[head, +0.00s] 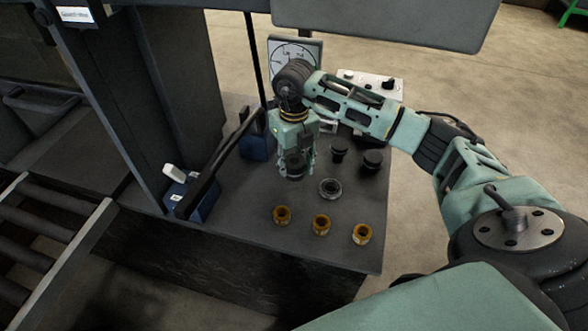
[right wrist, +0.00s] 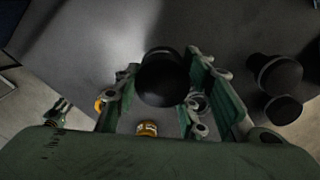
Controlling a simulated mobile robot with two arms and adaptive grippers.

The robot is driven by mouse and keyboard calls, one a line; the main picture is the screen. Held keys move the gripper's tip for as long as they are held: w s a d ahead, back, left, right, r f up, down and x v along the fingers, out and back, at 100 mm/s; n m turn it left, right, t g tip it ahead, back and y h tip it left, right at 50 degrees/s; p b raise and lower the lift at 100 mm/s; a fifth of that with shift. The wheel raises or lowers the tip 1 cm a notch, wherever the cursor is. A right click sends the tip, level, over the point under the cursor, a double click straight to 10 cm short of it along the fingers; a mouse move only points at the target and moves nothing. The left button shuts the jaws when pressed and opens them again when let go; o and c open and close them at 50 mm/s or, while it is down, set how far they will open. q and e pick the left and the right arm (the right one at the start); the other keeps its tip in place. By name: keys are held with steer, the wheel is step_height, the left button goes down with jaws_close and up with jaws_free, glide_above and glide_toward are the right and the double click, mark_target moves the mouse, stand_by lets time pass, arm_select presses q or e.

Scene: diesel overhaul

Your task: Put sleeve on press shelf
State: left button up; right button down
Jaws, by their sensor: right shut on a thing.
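My right gripper (head: 294,164) points down over the dark shelf (head: 240,185). It is shut on a dark round piece (head: 293,166), which also shows between the fingers in the right wrist view (right wrist: 162,78). I cannot tell whether this piece touches the shelf. Three amber ring-shaped sleeves stand apart along the shelf's front: a left one (head: 282,214), a middle one (head: 321,223) and a right one (head: 361,233). A grey metal ring (head: 330,188) lies behind them, right of the gripper. My left gripper is out of view.
Two black stepped cylinders, one (head: 339,147) and another (head: 372,160), stand right of the gripper. A dial gauge (head: 295,55) and a control box (head: 370,84) are behind. A blue device with a dark lever (head: 215,172) is at left, beside a roller conveyor (head: 42,222).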

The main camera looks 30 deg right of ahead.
step_height(320, 180, down, 3)
steer(key=shift+f+p, duration=0.2)
steer(key=shift+p, duration=0.35)
steer(key=shift+f, duration=0.2)
steer(key=shift+f, duration=0.2)
steer(key=c, duration=1.1)
jaws_free()
steer(key=shift+s, duration=0.1)
steer(key=shift+r, duration=0.1)
